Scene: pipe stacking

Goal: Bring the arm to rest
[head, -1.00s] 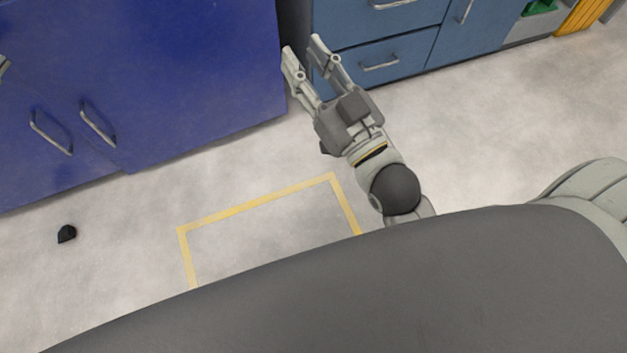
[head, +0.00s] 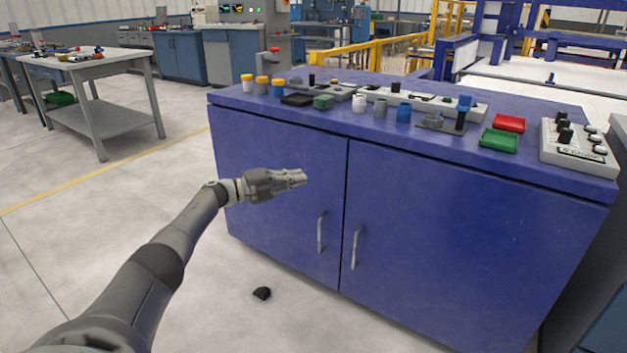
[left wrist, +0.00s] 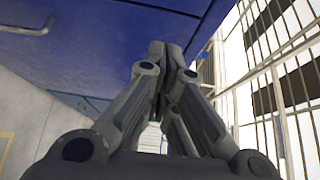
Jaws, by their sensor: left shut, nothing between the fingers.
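My left arm comes in from the lower left in the head view. Its gripper (head: 300,177) is in front of the blue cabinet's doors, below the top's level. It is shut and empty; in the left wrist view its fingers (left wrist: 166,55) are together with nothing between them. The blue cabinet (head: 280,180) has two handled doors. My right gripper is not in view.
A red tray (head: 509,123) and a green tray (head: 499,140) lie on the cabinet top, beside a control box (head: 577,147). A grey workbench (head: 100,105) stands at the back left, with open floor between.

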